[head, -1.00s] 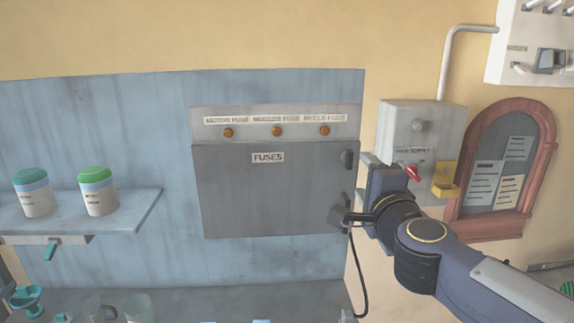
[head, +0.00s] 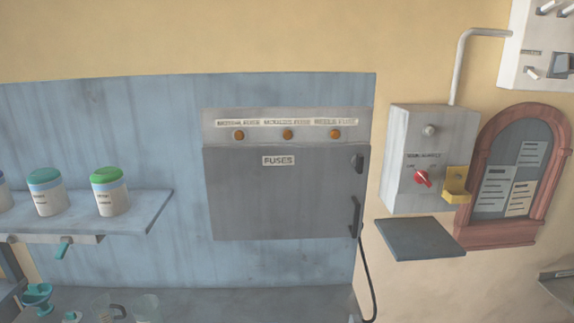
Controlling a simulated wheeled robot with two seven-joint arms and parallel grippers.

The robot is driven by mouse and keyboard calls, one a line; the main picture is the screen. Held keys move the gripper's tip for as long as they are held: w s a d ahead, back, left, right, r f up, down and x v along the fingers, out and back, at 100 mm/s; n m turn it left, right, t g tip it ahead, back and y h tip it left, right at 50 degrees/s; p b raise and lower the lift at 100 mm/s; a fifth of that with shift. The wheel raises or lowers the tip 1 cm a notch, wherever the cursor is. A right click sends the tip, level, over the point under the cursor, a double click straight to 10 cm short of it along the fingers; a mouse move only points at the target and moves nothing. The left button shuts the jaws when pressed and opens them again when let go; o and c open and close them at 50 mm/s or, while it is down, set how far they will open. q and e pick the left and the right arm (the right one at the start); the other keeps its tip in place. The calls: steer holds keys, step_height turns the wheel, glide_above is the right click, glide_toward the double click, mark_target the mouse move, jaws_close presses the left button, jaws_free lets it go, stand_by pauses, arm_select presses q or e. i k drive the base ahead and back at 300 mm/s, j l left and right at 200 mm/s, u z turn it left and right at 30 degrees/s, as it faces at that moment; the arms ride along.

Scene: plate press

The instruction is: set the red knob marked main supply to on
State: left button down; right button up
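The red knob (head: 423,178) sits on the front of a grey main supply box (head: 400,150) on the wall at the right. It is tilted, its upper end leaning to the left. Small lettering stands above it, too blurred to read which mark it points to. A grey round lamp or button (head: 429,131) is above the lettering. Neither of my grippers shows in the head view, and nothing touches the knob.
A yellow bracket (head: 456,184) juts out right beside the knob. A dark shelf (head: 420,239) sticks out below the box. A closed fuse cabinet (head: 285,195) with a handle is to the left, and a red arched notice board (head: 560,160) to the right.

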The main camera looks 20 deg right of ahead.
mark_target(421, 177)
steer(key=i+l+z, duration=0.1)
steer(key=z, duration=1.3)
steer(key=i+l, duration=0.05)
